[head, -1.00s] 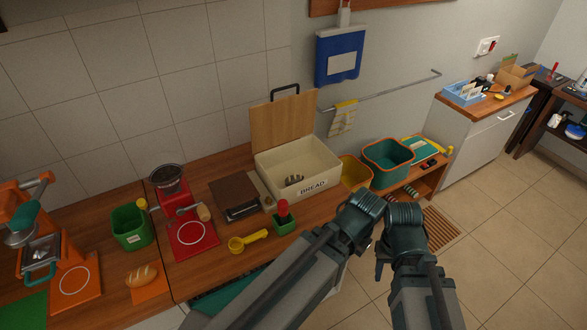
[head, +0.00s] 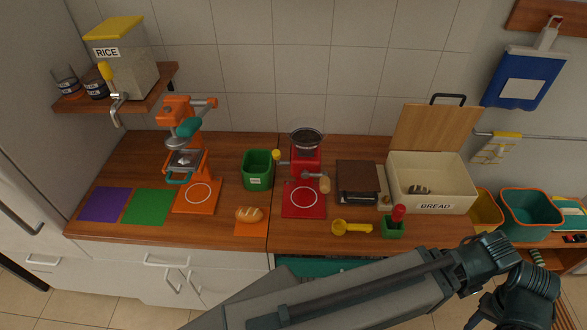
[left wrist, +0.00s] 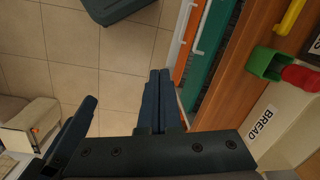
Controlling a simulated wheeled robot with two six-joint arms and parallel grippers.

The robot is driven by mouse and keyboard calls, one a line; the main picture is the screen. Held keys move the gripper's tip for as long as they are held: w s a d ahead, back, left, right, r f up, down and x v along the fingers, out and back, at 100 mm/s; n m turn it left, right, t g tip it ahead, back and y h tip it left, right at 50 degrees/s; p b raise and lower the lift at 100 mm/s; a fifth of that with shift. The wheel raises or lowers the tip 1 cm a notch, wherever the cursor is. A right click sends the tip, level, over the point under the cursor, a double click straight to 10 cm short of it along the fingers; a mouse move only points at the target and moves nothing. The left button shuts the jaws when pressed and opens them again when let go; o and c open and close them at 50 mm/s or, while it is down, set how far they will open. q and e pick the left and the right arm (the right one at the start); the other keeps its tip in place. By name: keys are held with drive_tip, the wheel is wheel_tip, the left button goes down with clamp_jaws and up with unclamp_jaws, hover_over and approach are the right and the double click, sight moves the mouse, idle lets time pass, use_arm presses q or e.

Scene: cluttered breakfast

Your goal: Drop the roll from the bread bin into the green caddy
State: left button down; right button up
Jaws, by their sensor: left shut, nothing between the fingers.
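The cream bread bin (head: 435,207), marked BREAD, stands at the right of the counter with its wooden lid (head: 433,125) raised. Inside lies a small dark roll-like thing (head: 419,189) with pale stripes; it is too small to tell more. The bin's wall also shows in the left wrist view (left wrist: 285,110). The green caddy (head: 257,172) stands upright and open at mid-counter, left of the red grinder. My left gripper (left wrist: 160,75) is shut and empty, over the floor in front of the counter, apart from the bin. My right gripper is not in view.
A golden scored loaf (head: 249,214) lies on an orange mat. Yellow and teal bins (head: 531,215) are right of the bread bin.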

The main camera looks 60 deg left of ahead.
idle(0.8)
use_arm(q)
drive_tip(key=c, duration=0.8)
unclamp_jaws()
drive_tip(key=o, duration=0.7)
drive_tip(key=shift+m, duration=0.9)
drive_tip(key=w+a, duration=0.1)
drive_tip(key=w, duration=0.2)
drive_tip(key=w+r+p, duration=0.1)
drive_tip(key=w, duration=0.2)
drive_tip(key=w+a, duration=0.1)
drive_tip(key=w, duration=0.2)
drive_tip(key=shift+w+a+r+p, duration=0.1)
drive_tip(key=shift+a+r+p, duration=0.25)
drive_tip(key=shift+o, duration=0.5)
drive_tip(key=w+a+r+m+p, duration=0.1)
drive_tip(key=w+a+m, duration=0.1)
drive_tip(key=w+a, duration=0.5)
drive_tip(key=w, duration=0.3)
drive_tip(key=shift+w+r+m+h+p, duration=0.3)
drive_tip(key=shift+w+r+p, duration=0.05)
drive_tip(key=shift+w+p, duration=0.05)
drive_tip(key=r+m+p, duration=0.2)
drive_tip(key=m, duration=0.3)
hover_over(424, 187)
drive_tip(key=shift+h, duration=0.3)
wheel_tip(424, 187, down, 9)
drive_tip(key=b, duration=0.9)
drive_tip(key=shift+w, duration=0.1)
drive_tip(key=shift+r, duration=0.1)
